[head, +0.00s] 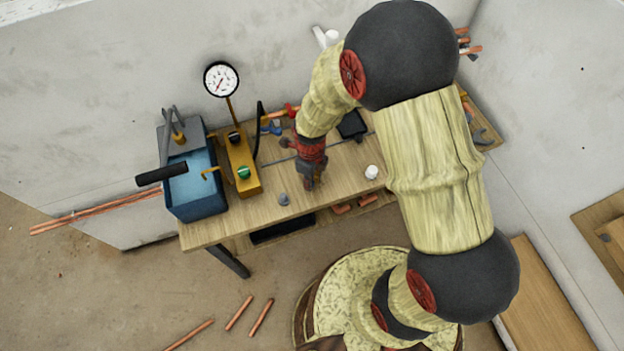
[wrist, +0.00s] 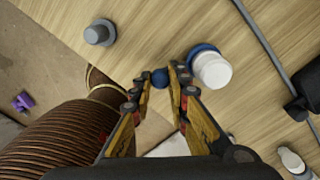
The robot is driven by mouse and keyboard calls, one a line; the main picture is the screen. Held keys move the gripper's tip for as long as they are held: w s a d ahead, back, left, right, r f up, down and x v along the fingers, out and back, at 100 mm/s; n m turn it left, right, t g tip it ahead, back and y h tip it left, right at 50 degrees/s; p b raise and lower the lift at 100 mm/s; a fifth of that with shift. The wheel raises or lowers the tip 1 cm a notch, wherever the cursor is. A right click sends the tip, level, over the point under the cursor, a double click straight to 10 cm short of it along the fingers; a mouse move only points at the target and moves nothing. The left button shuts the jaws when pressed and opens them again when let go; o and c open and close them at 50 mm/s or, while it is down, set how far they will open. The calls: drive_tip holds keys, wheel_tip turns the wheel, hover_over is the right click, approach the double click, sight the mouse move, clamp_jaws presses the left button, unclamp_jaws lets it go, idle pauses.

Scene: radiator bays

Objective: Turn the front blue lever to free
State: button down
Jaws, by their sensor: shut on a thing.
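My gripper (wrist: 160,88) points down at the bench, its two fingers closed on a small round blue knob (wrist: 160,77). This looks like the end of the front blue lever; the rest of it and its angle are hidden by the fingers. In the head view my gripper (head: 309,182) is over the front middle of the bench and hides the knob. Blue handles (head: 270,127) show farther back, left of my wrist, beside a red fitting. I cannot tell which setting the held lever is at.
A white capped thing with a blue base (wrist: 212,68) stands close beside my fingers. A grey knob (head: 284,199) is to the left on the wooden bench (head: 225,230). A blue box (head: 190,190) and a yellow gauge stand (head: 240,165) are farther left. Copper pipes (head: 238,312) lie on the floor.

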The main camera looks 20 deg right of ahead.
drive_tip(key=shift+w+r, duration=0.1)
drive_tip(key=shift+w, duration=0.1)
idle(0.3)
drive_tip(key=c, duration=2)
unclamp_jaws()
drive_tip(key=shift+s, duration=0.1)
wheel_tip(320, 180, up, 12)
drive_tip(key=shift+f, duration=0.1)
